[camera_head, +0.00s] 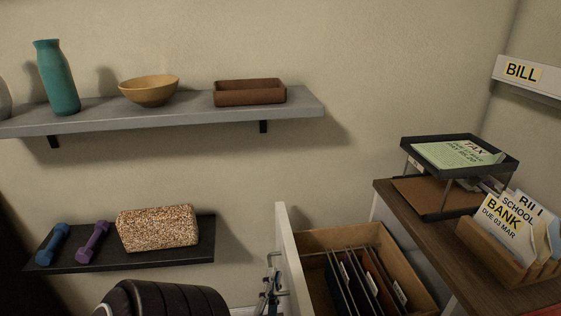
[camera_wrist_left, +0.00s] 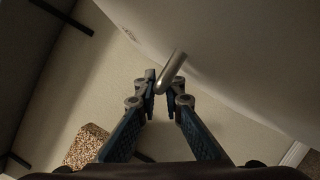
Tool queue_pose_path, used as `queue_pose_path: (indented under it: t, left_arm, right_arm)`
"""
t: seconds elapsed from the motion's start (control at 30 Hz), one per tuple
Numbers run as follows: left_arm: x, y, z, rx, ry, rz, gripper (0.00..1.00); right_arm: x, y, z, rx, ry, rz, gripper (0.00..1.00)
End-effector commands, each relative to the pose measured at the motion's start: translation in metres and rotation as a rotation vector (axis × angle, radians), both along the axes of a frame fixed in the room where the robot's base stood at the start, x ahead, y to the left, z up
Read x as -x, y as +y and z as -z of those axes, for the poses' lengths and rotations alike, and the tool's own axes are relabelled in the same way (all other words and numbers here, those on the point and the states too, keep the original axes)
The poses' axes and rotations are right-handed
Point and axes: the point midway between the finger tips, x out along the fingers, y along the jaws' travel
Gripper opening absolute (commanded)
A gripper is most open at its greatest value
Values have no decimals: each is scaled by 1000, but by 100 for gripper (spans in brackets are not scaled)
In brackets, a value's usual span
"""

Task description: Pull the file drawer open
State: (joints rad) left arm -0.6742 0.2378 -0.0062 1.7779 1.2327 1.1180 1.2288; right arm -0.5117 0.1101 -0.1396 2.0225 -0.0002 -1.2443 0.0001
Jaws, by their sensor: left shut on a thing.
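The file drawer (camera_head: 284,262) stands pulled out from its cabinet, with its white front panel facing left. Inside its wooden box, several dark hanging files (camera_head: 362,283) with white tabs show. My left gripper (camera_head: 270,292) is at the outer side of the front, low in the head view. In the left wrist view its fingers (camera_wrist_left: 164,90) are closed around the metal bar handle (camera_wrist_left: 172,70) on the pale drawer front (camera_wrist_left: 225,60). Part of the handle is hidden between the fingertips. My right gripper is in neither view.
The wooden desktop (camera_head: 400,200) at right holds a black paper tray (camera_head: 430,214) and a letter sorter (camera_head: 490,245). A low dark shelf (camera_head: 190,255) at left carries dumbbells and a speckled block (camera_head: 158,228). A grey shelf (camera_head: 190,118) hangs above.

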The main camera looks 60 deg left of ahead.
Motion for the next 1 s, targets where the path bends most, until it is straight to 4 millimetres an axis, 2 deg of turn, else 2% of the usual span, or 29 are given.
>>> queue_pose_path:
  t: [0.4,0.43,0.47,0.77,0.87,1.0]
  left_arm:
    - [2,-1,3,4,6,3,0]
    - [2,-1,3,4,6,3,11]
    - [2,-1,3,4,6,3,15]
    - [2,-1,2,3,3,1,16]
    - [7,-6,4,4,5,1,16]
    - [22,-22,9,5,7,0,16]
  right_arm:
    - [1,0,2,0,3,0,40]
    - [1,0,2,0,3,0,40]
    - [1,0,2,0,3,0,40]
    - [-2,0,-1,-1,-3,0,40]
    - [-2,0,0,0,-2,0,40]
    - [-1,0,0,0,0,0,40]
